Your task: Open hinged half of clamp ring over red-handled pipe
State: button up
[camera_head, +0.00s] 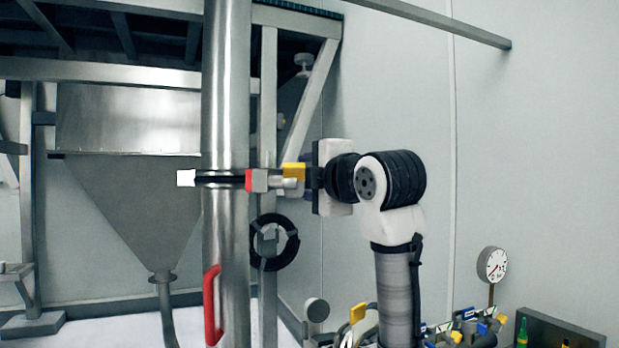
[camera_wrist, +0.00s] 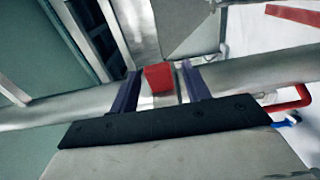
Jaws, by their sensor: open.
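The steel pipe (camera_head: 226,90) stands upright in the head view, with a red handle (camera_head: 211,305) low on it. The clamp ring (camera_head: 220,179) is a dark band around the pipe, with a white block at its left and a red block (camera_head: 257,180) at its right. My gripper (camera_head: 300,180) reaches in from the right at ring height. In the wrist view my gripper (camera_wrist: 160,84) is open, one dark finger on each side of the red block (camera_wrist: 158,77). I cannot tell whether the fingers touch it. The red handle (camera_wrist: 293,105) shows at right.
A steel hopper (camera_head: 130,200) hangs from a frame behind the pipe at left. A black ring (camera_head: 274,242) sits on a post behind. The wall side at upper right is mostly clear.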

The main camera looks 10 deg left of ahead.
jog(key=b+v, duration=0.4)
jog(key=v, duration=0.9)
jog(key=shift+s, duration=0.25)
jog(key=shift+d, duration=0.15)
